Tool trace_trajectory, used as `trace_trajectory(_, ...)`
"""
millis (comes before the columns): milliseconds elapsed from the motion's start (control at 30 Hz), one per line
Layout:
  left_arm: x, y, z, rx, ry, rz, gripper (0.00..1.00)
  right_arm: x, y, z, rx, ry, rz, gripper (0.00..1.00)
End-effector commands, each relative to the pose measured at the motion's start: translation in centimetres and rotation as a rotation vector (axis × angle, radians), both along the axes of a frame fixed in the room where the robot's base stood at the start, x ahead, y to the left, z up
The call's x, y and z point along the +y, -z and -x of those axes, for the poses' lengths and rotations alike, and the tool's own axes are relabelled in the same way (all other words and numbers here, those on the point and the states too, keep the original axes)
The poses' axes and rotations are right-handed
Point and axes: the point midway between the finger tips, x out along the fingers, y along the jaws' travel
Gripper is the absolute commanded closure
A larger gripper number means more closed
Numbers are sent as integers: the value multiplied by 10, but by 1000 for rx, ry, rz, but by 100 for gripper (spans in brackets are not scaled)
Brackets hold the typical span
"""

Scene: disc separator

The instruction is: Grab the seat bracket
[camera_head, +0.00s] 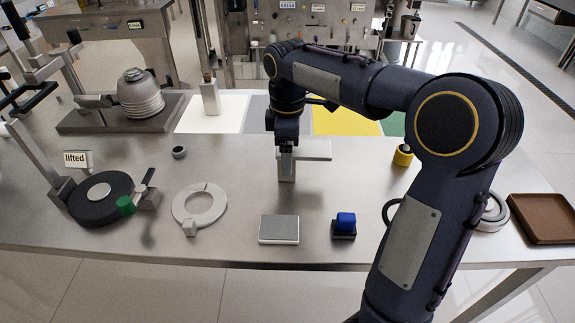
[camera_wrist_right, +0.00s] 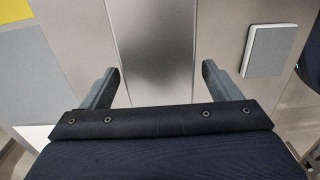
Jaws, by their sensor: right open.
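The bracket (camera_head: 312,151), which I take to be the seat bracket, is a light grey metal piece with a flat top plate on a short upright post, standing mid-table. In the right wrist view its shiny plate (camera_wrist_right: 154,40) runs up the picture between the fingers. My right gripper (camera_head: 286,160) points down at the bracket's left part. In the right wrist view my right gripper (camera_wrist_right: 160,85) is open, with one finger to each side of the plate. I cannot tell whether the fingers touch it. My left gripper is not in view.
A grey block (camera_head: 279,230) and a blue-topped piece (camera_head: 345,222) lie in front. A pale ring (camera_head: 200,204) and a black disc device (camera_head: 100,198) stand left. A yellow cylinder (camera_head: 403,156) and brown tray (camera_head: 545,218) are right. Coloured mats lie behind.

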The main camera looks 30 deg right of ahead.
Motion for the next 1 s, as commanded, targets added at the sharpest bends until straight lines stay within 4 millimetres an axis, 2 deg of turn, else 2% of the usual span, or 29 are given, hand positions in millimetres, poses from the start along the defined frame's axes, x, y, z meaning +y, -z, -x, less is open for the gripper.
trace_trajectory(100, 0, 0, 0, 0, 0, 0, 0, 0, 0, 0, 0, 0, 0, 16)
trace_trajectory(533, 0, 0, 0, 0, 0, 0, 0, 0, 0, 0, 1, 0, -1, 73)
trace_trajectory(833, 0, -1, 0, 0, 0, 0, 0, 0, -3, 0, -1, 0, 0, 74)
trace_trajectory(1000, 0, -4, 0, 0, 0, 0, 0, 0, -16, -1, -4, 0, 0, 74)
